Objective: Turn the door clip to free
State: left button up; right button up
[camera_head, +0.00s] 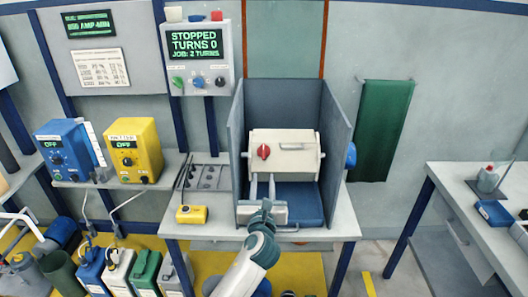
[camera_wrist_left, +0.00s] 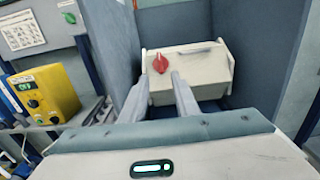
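The door clip is a red knob (camera_head: 263,152) on the left part of the front of a cream barrel (camera_head: 300,165). The barrel sits inside a blue-grey three-sided booth. The clip also shows in the left wrist view (camera_wrist_left: 160,63), just beyond the fingertips and nearer the left one. My left gripper (camera_head: 262,178) is in front of the barrel and below the clip in the head view. In the left wrist view my left gripper (camera_wrist_left: 165,74) has its two fingers apart with nothing between them. I cannot tell exactly how far the tips are from the barrel. My right gripper is not in view.
Booth walls (camera_head: 237,135) rise on both sides of the barrel. A blue tray (camera_head: 300,200) lies below it. A yellow box (camera_head: 192,214) sits on the bench at left. A control panel (camera_head: 197,58) reads "STOPPED TURNS 0, JOB: 2 TURNS". A blue wheel (camera_head: 351,155) is at right.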

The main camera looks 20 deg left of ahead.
aim_at(264, 149)
pick_arm(q)
jog(key=p+x, duration=0.1)
jog(key=x, duration=1.4)
jog(key=shift+f, duration=0.1)
jog(key=shift+x, duration=0.85)
grip_shut()
